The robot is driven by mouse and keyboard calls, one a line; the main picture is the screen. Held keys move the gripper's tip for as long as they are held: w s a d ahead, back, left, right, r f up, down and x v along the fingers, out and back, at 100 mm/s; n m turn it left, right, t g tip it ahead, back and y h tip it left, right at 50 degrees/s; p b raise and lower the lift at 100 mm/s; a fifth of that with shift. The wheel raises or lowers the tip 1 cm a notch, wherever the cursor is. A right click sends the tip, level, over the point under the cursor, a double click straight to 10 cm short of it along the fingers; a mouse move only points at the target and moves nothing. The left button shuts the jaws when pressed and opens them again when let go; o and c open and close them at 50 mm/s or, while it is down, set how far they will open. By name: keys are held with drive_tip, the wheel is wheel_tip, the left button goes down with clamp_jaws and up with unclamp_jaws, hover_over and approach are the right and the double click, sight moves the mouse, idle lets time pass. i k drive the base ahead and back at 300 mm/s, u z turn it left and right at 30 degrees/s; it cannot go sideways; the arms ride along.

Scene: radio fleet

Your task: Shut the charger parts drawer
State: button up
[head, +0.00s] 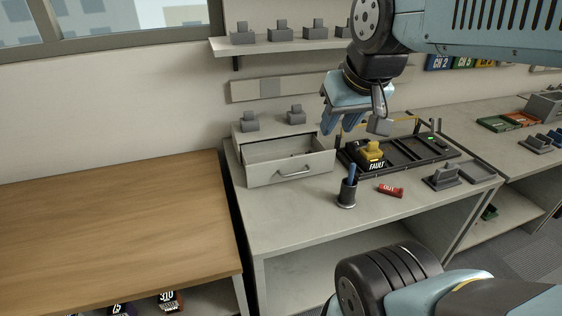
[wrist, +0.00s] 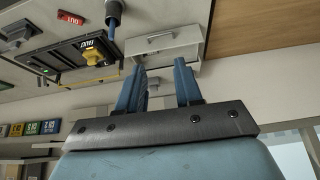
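The charger parts drawer (head: 292,168) is a grey box drawer with a bar handle (head: 295,172), pulled out of a low grey cabinet (head: 262,127) on the grey bench. Small dark items lie inside, too small to make out. The drawer front also shows in the wrist view (wrist: 165,42), beyond my fingers. My gripper (head: 341,122) hangs above and to the right of the drawer, apart from it. Its two blue fingers (wrist: 158,88) are spread with nothing between them.
A black charger tray (head: 408,152) with a yellow radio (head: 371,154) in it sits right of the drawer. A dark cup (head: 347,192) holding a blue tool and a red OUT tag (head: 391,190) are in front. A shelf (head: 290,44) hangs above. The wooden table (head: 110,225) at left is clear.

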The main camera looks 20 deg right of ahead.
sight(268, 163)
drive_tip(key=z, duration=0.85)
drive_tip(key=k, duration=1.25)
drive_tip(key=u, duration=0.9)
drive_tip(key=i, duration=1)
drive_tip(key=z, duration=0.05)
